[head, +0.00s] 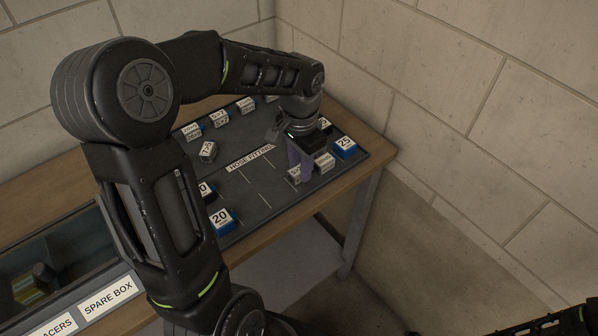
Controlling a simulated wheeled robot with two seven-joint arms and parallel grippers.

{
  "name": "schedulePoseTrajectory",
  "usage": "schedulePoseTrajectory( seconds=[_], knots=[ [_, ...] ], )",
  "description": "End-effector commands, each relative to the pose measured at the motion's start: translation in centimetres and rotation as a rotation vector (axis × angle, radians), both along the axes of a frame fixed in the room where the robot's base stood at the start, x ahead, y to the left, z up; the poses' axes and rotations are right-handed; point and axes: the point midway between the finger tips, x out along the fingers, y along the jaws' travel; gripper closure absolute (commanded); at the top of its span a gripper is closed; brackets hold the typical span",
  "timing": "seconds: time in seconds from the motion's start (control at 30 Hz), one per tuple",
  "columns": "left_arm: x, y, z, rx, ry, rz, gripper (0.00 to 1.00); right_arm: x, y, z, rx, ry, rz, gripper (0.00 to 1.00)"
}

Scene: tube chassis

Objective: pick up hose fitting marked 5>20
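My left arm reaches over the dark board, and my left gripper (301,171) points down at its front right part. Its purple fingers are beside a small pale labelled block (294,175), partly hidden behind them. A second pale labelled block (325,162) sits just right of the fingers. Their labels are too small to read, so I cannot tell which is 5>20. I cannot tell whether the fingers are closed on a block. My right gripper is not in view; only a dark piece of my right arm shows at the bottom right.
The board (262,208) has a HOSE FITTING label (250,158). Blue blocks marked 25 (344,147) and 20 (221,220) stand on it. A loose grey block (208,151) and several blue blocks are farther back. A spare box (108,297) is at left. Walls close off the back and right.

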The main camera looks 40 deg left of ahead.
Motion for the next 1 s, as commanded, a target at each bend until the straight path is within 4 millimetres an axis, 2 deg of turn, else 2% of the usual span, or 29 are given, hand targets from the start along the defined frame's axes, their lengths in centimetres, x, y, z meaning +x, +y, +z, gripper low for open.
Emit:
schedulePoseTrajectory(
  seconds=[0.07,0.3,0.77,0.87,1.0],
  knots=[
    [0.0,0.0,0.0,0.000,0.000,0.000,0.80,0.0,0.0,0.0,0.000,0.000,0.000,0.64],
    [0.0,0.0,0.0,0.000,0.000,0.000,1.00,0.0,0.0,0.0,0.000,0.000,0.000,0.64],
    [0.0,0.0,0.2,0.001,-0.001,0.000,1.00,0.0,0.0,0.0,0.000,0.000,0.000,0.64],
    [0.1,0.0,0.9,0.001,-0.002,0.000,1.00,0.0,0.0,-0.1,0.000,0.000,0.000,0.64],
    [0.1,0.0,3.0,0.002,-0.005,0.000,1.00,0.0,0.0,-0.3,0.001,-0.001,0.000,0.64]
  ],
)
